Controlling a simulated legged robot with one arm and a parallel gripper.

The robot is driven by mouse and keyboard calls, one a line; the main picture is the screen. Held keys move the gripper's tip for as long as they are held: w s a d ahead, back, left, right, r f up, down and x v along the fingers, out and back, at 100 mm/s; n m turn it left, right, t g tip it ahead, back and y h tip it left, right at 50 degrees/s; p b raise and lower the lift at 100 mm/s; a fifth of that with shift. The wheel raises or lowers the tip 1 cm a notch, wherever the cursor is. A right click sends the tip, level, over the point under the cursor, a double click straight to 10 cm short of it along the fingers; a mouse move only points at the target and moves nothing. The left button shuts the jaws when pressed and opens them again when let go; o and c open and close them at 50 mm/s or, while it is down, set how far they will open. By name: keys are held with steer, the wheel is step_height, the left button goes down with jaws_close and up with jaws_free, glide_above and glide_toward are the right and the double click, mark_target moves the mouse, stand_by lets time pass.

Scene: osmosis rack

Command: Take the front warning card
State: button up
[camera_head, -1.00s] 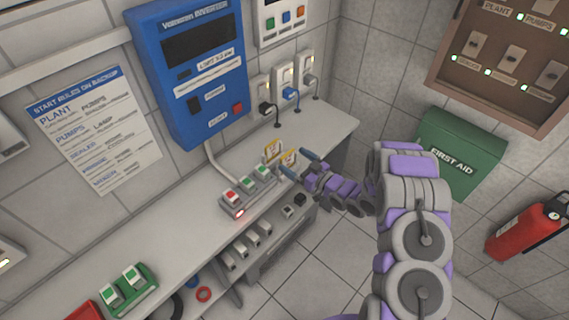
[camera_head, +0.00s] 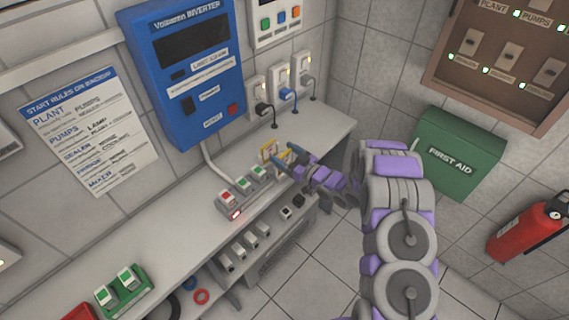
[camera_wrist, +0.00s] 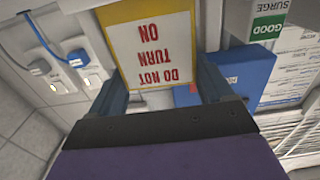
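Two yellow-edged warning cards stand close together on the bench: the rear card (camera_head: 267,149) and the front card (camera_head: 284,157), partly hidden by my gripper. In the wrist view, a white card with a yellow border (camera_wrist: 152,50) reads "DO NOT TURN ON" upside down. My gripper (camera_head: 279,163) reaches the cards from the right. In the wrist view, its dark blue fingers (camera_wrist: 158,80) are spread apart, one on each side of the card. I cannot tell whether they touch its edges.
A switch block (camera_head: 242,193) with red and green tops sits left of the cards. The blue inverter (camera_head: 188,75) and plugged sockets (camera_head: 287,87) are on the wall behind. A green first aid box (camera_head: 455,155) is at right. The bench top between the cards and sockets is clear.

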steer(key=shift+c, duration=1.4)
steer(key=shift+a, duration=0.35)
steer(key=shift+c, duration=1.2)
